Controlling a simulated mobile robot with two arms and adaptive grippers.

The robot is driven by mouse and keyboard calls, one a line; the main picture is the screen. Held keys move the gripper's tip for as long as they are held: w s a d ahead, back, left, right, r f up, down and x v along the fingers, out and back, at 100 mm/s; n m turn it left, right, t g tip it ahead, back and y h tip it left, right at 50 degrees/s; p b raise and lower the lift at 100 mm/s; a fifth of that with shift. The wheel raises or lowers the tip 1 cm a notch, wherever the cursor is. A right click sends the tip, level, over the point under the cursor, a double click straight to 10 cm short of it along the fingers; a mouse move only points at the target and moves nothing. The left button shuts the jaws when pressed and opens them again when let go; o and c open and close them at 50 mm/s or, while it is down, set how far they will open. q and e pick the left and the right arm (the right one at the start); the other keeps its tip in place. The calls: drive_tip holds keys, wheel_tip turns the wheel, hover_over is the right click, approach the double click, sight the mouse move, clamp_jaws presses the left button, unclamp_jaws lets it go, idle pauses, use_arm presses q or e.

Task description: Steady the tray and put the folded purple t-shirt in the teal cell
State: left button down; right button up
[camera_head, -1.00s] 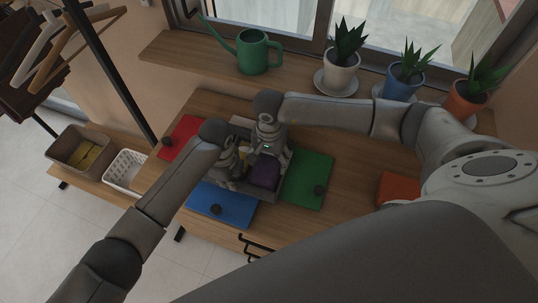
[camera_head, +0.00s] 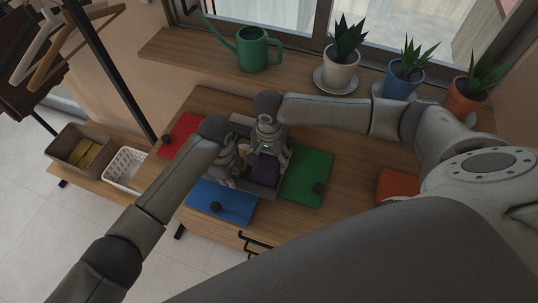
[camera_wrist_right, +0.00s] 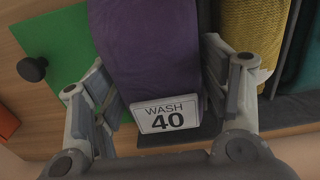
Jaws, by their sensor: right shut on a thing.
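The folded purple t-shirt (camera_head: 266,171) is at the right end of the grey divided tray (camera_head: 262,192). In the right wrist view the purple t-shirt (camera_wrist_right: 150,50) lies between the two fingers of my right gripper (camera_wrist_right: 168,100), which is shut on it. In the head view my right gripper (camera_head: 266,150) is above the tray, partly covering it. My left gripper (camera_head: 230,172) is at the tray's left side; its fingers are too small and covered to read. A mustard cloth (camera_wrist_right: 253,30) and a dark teal-green cloth (camera_wrist_right: 308,60) lie beside the shirt, past dark dividers.
A white "WASH 40" label (camera_wrist_right: 167,115) is at the shirt's near edge. Around the tray lie a red board (camera_head: 184,130), a blue board (camera_head: 222,203) and a green board (camera_head: 308,178), with dark knobs. A watering can (camera_head: 252,48) and potted plants stand on the sill.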

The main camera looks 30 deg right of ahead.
sight(269, 156)
drive_tip(key=shift+f, duration=0.95)
drive_tip(key=o, duration=1.2)
drive_tip(key=shift+c, duration=0.2)
drive_tip(key=shift+r, duration=0.1)
drive_tip(key=shift+r, duration=2.95)
use_arm(q)
drive_tip(key=c, duration=1.6)
unclamp_jaws()
drive_tip(key=shift+o, duration=0.2)
drive_tip(key=shift+r, duration=0.15)
